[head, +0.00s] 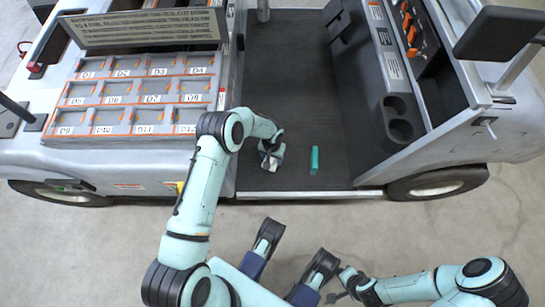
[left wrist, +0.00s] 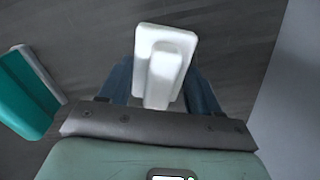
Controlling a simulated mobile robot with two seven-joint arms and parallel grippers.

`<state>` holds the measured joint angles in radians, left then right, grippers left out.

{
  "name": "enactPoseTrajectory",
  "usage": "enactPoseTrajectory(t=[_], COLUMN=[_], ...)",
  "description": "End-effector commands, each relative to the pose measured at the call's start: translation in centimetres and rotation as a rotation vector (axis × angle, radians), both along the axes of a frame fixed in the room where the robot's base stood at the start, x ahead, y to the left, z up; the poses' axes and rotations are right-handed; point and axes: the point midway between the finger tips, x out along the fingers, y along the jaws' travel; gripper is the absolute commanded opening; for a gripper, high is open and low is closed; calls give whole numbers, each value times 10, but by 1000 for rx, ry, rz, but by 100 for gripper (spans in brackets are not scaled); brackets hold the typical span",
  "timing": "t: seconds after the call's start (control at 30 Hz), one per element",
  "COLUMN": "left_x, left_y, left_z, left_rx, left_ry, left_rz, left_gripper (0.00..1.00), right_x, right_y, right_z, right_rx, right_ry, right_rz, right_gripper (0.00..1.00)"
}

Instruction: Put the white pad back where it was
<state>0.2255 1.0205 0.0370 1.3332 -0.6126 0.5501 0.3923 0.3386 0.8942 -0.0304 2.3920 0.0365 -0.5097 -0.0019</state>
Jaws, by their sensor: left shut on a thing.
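The white pad (left wrist: 166,50) is a rounded plate with a raised grip bar, seen in the left wrist view between my left fingers. My left gripper (left wrist: 163,92) is shut on its bar. In the head view my left gripper (head: 271,152) points down over the cart's dark ribbed floor (head: 285,80), and a little of the white pad (head: 270,164) shows below it. I cannot tell whether the pad touches the floor. My right gripper (head: 338,287) is low in the head view, away from the cart; its fingers are too small to read.
A teal block (head: 314,160) lies on the cart floor right of my left gripper; it also shows in the left wrist view (left wrist: 24,95). A tray of labelled bins (head: 135,100) is at left, a grey console with cup holders (head: 400,115) at right. The floor behind is clear.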

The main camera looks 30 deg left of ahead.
Motion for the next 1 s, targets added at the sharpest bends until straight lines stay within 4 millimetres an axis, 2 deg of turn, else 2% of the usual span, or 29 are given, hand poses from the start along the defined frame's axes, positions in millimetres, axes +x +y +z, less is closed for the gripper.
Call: enactPoseTrajectory(t=[0.03, 0.43, 0.47, 0.5, 0.53, 0.87, 1.0], left_x=[1, 1, 1, 1, 1, 1, 1], left_y=[0, 0, 0, 0, 0, 0, 0], left_z=[-5, -6, -6, -5, -5, -3, 14], left_rx=[0, 0, 0, 0, 0, 0, 1], left_ry=[-2, -3, -3, -3, -2, -2, -4], left_rz=[0, 0, 0, 0, 0, -1, -1], left_gripper=[39, 39, 73, 86, 88, 88, 88], right_x=[-3, -6, -6, -6, -6, -4, 6], right_y=[0, 0, 0, 0, 0, 0, 1], right_z=[-3, -5, -4, -4, -4, -2, 7], right_rx=[1, 3, 3, 3, 2, 1, -1], right_ry=[9, 21, 22, 21, 20, 13, -20], right_rz=[-1, 0, -1, 0, 0, -1, 3], right_gripper=[43, 43, 43, 43, 43, 43, 43])
